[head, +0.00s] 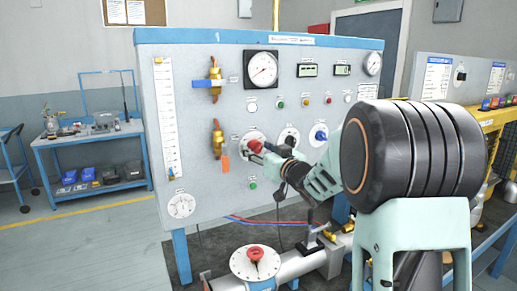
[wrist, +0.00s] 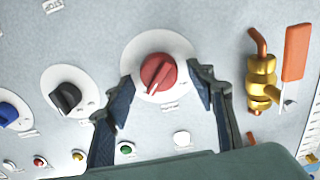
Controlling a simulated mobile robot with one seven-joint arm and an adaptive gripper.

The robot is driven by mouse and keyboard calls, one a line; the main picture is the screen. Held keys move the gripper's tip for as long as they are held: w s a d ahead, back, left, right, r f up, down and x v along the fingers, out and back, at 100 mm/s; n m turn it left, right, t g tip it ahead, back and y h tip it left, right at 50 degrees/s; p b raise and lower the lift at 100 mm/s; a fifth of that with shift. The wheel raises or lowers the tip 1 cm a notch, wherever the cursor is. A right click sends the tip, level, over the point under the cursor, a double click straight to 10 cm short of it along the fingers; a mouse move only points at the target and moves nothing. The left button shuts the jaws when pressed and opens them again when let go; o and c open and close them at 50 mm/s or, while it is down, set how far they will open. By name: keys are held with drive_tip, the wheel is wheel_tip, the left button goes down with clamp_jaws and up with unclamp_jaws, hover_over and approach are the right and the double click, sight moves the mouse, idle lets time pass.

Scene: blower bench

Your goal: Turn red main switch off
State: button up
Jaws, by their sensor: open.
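The red main switch (head: 255,145) is a red rotary knob on a round white plate, on the front of the grey panel. In the wrist view the red knob (wrist: 158,72) has a white pointer line slanting down and slightly left. My gripper (wrist: 163,88) is open, with one dark finger on each side of the knob, over the plate's edges. Whether either finger touches the knob or plate I cannot tell. In the head view my gripper (head: 266,152) is at the switch and partly hides it.
A black knob (wrist: 66,97) and a blue knob (wrist: 8,112) sit in a row beside the switch.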

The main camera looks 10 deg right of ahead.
drive_tip(key=c, duration=1.2)
drive_tip(key=shift+o, duration=0.2)
drive_tip(key=shift+f+n+b, duration=0.1)
drive_tip(key=shift+n+b, duration=0.3)
drive_tip(key=shift+b, duration=0.25)
drive_tip(key=n+b, duration=0.1)
drive_tip(key=b, duration=0.1)
drive_tip(key=n+b, duration=0.1)
drive_tip(key=shift+a+f+n+b, duration=0.1)
drive_tip(key=shift+f+n+b, duration=0.1)
drive_tip(key=shift+n+b, duration=0.2)
drive_tip(key=n+b, duration=0.4)
drive_tip(key=shift+s+n, duration=0.1)
drive_tip(key=shift+n, duration=0.2)
drive_tip(key=n+b, duration=0.4)
drive_tip(key=shift+a+n, duration=0.15)
drive_tip(key=shift+n, duration=0.15)
drive_tip(key=n+b, duration=0.3)
drive_tip(key=n, duration=0.2)
